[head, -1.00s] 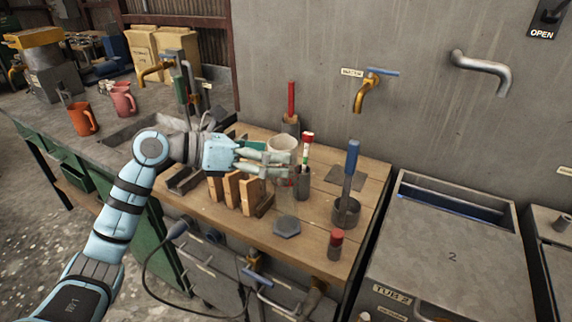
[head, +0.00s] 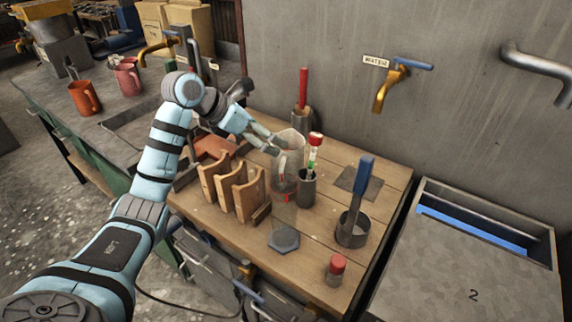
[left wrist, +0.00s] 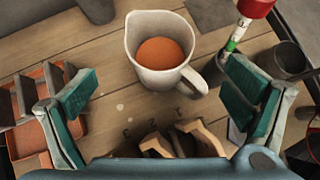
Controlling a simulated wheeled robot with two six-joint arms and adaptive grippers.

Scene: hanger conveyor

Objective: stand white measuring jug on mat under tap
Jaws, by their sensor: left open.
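The white measuring jug (head: 297,143) stands on the wooden bench top. In the left wrist view the jug (left wrist: 150,75) is upright, with orange-brown inside and its handle toward the lower right. My left gripper (head: 272,143) is at the jug's left side in the head view. In the wrist view my open fingers (left wrist: 162,100) are spread either side of the jug's near end, with nothing gripped. The dark square mat (head: 358,179) lies bare on the bench, below the brass tap (head: 388,88) labelled WATER. My right gripper is out of view.
A pot with a red-capped tube (head: 308,187) stands close right of the jug. A wooden rack (head: 238,192) is in front. A pot with a blue-handled tool (head: 353,226) stands near the mat. A hexagonal plate (head: 284,239) and red-capped jar (head: 335,270) are nearer the front.

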